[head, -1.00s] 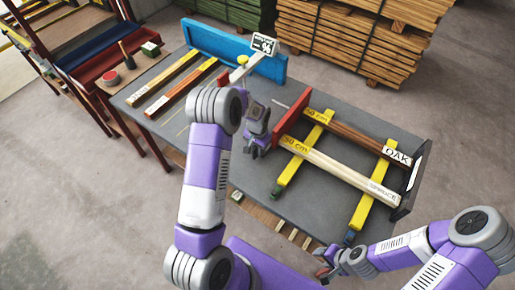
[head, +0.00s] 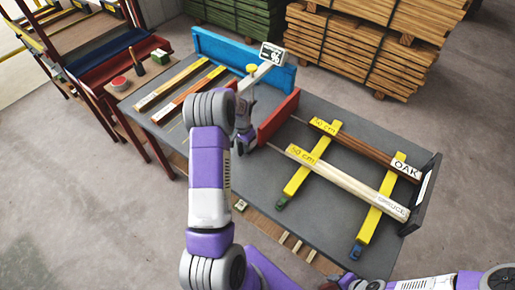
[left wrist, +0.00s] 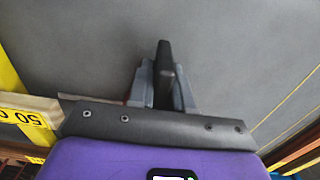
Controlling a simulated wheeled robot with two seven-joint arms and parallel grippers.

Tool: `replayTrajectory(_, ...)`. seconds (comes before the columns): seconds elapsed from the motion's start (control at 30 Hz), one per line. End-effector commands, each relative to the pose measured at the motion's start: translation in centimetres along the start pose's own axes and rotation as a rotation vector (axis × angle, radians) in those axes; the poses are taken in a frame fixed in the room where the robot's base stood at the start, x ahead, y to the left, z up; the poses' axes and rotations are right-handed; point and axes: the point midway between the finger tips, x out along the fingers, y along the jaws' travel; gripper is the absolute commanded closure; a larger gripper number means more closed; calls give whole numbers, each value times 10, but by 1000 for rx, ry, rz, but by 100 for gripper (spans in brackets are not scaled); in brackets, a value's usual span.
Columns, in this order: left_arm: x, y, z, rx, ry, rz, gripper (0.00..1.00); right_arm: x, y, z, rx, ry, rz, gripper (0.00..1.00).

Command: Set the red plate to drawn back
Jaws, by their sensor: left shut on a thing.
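The red plate (head: 278,117) stands upright across the grey table, left of the ends of two beams. A gap with thin rods shows between the plate and the beam ends. My left gripper (head: 245,138) is close against the plate's left side. In the left wrist view my left gripper (left wrist: 165,88) is shut on a dark handle (left wrist: 167,58). The red plate does not show clearly there. My right arm is at the bottom edge of the head view, and its fingers cannot be made out.
An oak beam (head: 365,147) and a spruce beam (head: 345,180) lie on yellow supports (head: 378,220). A black end plate (head: 424,195) stands at right. A blue panel (head: 243,60) and a display (head: 272,53) are behind. Two slats lie at left.

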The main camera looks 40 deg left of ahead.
Motion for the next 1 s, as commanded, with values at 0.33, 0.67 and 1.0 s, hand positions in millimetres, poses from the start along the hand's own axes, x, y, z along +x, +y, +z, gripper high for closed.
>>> replayTrajectory(0.33,-2,-8,0,-5,6,-13,70,0,0,0,0,0,0,53)
replayTrajectory(0.67,-3,-4,-1,-1,4,-8,60,0,0,0,0,0,0,53)
replayTrajectory(1.0,-54,-5,0,-3,7,-10,60,-5,-2,0,0,0,0,53)
